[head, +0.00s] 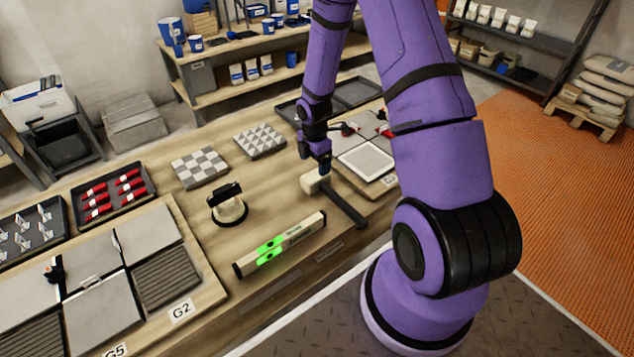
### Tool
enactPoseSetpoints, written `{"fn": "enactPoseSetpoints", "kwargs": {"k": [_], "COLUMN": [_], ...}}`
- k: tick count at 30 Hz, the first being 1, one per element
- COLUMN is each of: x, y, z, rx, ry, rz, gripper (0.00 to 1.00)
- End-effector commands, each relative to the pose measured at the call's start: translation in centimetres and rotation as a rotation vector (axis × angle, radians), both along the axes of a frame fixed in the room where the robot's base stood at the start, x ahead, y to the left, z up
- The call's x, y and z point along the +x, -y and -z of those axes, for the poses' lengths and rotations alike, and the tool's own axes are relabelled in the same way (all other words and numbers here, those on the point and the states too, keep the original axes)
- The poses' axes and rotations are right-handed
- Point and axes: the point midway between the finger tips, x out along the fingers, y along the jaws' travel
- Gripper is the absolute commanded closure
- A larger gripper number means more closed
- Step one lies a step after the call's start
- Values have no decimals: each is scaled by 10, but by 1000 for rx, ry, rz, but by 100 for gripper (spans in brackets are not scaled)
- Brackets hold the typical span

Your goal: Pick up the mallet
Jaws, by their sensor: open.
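The mallet has a pale, cream-coloured head (312,182) and a dark handle (346,208). It lies on the wooden bench near its front edge, with the handle pointing towards the lower right. My gripper (324,168) points down right at the mallet, over the area where head and handle meet. The fingers are small and dark in this view. The gripper is open. Whether the fingers touch the mallet or straddle it cannot be told from this angle.
A level with green lights (280,245) lies left of the mallet, and a black-handled suction cup (229,206) stands behind it. A board with tiles (366,160) is close on the right. Patterned tiles (200,168) and a tray of red wedges (112,193) are further left.

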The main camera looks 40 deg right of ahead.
Motion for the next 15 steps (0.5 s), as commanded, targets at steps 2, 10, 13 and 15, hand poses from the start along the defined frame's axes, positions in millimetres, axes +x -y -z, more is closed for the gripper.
{"fn": "enactPoseSetpoints", "kwargs": {"k": [2, 10, 13, 15], "x": [0, 0, 1, 1], "y": [1, 4, 4, 4], "z": [9, 43, 47, 48], "rx": [0, 0, -1, -1], "ry": [-2, -2, 1, 1], "rz": [0, 0, -1, 0], "gripper": [15, 15, 15, 15]}}
